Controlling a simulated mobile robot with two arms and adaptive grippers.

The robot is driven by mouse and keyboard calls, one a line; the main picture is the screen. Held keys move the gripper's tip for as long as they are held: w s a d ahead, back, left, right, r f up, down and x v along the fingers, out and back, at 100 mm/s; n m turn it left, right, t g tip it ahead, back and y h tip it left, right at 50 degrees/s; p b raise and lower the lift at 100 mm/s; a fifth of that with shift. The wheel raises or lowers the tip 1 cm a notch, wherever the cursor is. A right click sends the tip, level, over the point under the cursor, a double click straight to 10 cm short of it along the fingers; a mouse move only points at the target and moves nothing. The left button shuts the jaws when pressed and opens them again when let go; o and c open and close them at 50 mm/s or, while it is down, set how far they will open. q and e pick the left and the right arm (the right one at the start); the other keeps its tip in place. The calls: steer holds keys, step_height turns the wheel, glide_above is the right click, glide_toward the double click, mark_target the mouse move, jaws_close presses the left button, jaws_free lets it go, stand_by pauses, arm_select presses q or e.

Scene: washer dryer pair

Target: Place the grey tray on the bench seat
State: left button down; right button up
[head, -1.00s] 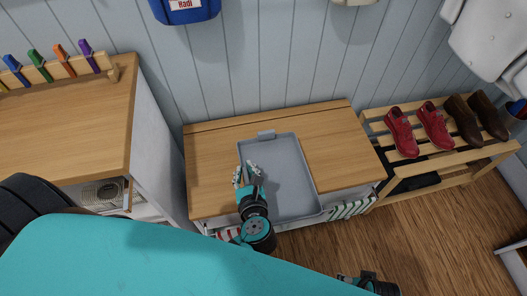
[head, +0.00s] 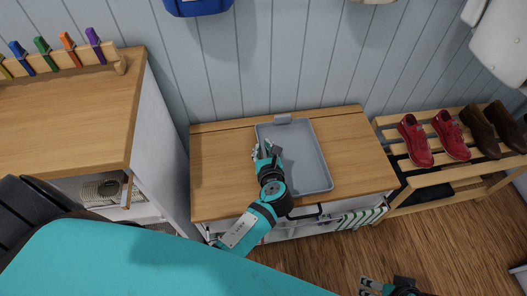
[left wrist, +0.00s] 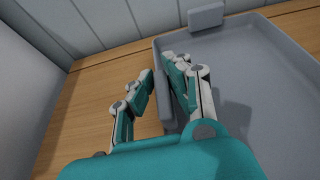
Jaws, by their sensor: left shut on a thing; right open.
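The grey tray (head: 303,165) is a shallow rectangle with a raised tab (head: 282,119) at its far end. It is level over the wooden bench seat (head: 222,165) and within the seat's outline. I cannot tell whether its underside touches the wood. My left gripper (head: 266,151) is shut on the tray's left side. In the left wrist view, the fingers (left wrist: 158,98) straddle the tray's left edge, and the tray (left wrist: 255,75) extends to the right. My right gripper (head: 371,284) is open and empty over the floor at the bottom.
A wooden-topped cabinet (head: 70,120) with a peg rail stands left of the bench. A slatted shoe rack (head: 435,180) with red shoes (head: 415,140) and brown shoes stands to the right. Bare seat shows on both sides of the tray. The panelled wall (head: 290,60) is behind.

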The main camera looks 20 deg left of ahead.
arm_select(q)
steer(key=shift+f, duration=0.1)
arm_select(e)
steer(key=shift+s+r, duration=0.1)
steer(key=shift+r, duration=0.2)
arm_select(q)
steer(key=c, duration=1.3)
jaws_free()
steer(key=shift+s+d, duration=0.1)
steer(key=shift+s, duration=0.05)
steer(key=p+v, duration=0.2)
steer(key=v, duration=0.9)
steer(key=shift+s+d+p, duration=0.25)
steer(key=shift+p, duration=0.15)
arm_select(e)
step_height(320, 180, down, 10)
steer(key=shift+w+g, duration=0.2)
steer(key=shift+g, duration=0.1)
steer(key=shift+r, duration=0.1)
